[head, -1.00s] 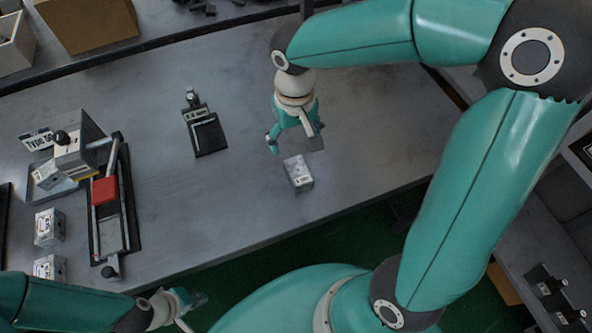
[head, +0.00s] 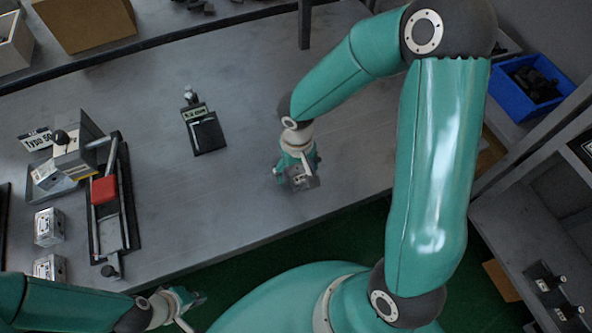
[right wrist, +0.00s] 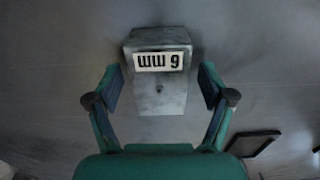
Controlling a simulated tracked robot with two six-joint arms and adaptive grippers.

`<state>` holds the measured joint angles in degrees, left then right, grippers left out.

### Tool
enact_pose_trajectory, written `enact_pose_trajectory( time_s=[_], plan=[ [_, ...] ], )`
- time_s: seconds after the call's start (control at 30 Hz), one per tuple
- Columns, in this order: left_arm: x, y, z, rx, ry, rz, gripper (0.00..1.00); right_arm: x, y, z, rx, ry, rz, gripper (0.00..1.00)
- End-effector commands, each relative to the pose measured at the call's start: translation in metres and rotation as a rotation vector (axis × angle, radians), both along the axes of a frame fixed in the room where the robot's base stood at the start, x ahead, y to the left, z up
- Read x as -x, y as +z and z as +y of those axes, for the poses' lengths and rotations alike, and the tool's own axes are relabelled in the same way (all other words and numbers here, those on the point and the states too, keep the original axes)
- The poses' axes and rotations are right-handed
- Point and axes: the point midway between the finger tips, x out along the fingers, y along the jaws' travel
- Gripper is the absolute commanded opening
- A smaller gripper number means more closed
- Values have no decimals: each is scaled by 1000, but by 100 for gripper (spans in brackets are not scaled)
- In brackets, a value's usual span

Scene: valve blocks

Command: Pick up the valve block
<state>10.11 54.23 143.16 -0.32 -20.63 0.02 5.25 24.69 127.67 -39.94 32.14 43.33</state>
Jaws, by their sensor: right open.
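The valve block (right wrist: 158,97) is a small grey metal block with a white label, which reads "6 mm" upside down in the right wrist view. My right gripper (right wrist: 160,92) is open, with one finger on each side of the block and a gap at both sides. In the head view the right gripper (head: 298,180) is over the block and mostly hides it. Two similar blocks (head: 49,227) (head: 49,268) stand at the left of the table. My left gripper (head: 180,304) is at the lower left, by the table's front edge, with its fingers apart and nothing in them.
A black-framed plate with a label (head: 208,133) lies at mid-table. A fixture with a red block (head: 104,190) and a grey device (head: 78,150) stand at the left. A blue bin (head: 525,92) is at the right. The table between the plate and the right gripper is clear.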

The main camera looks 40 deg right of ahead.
Motion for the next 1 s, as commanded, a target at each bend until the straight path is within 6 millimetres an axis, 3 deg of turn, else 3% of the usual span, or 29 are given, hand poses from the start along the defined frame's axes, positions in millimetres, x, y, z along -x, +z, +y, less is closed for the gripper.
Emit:
enact_pose_trajectory(
  time_s=[0.27,0.73,1.0],
  plan=[
    [0,0,0,0,0,0,0,0,-2,0,0,-1,0,78],
    [0,0,0,0,0,0,0,0,-2,0,0,0,0,0],
    [0,0,0,0,0,0,0,-1,-1,0,0,0,-2,0]
  ],
)
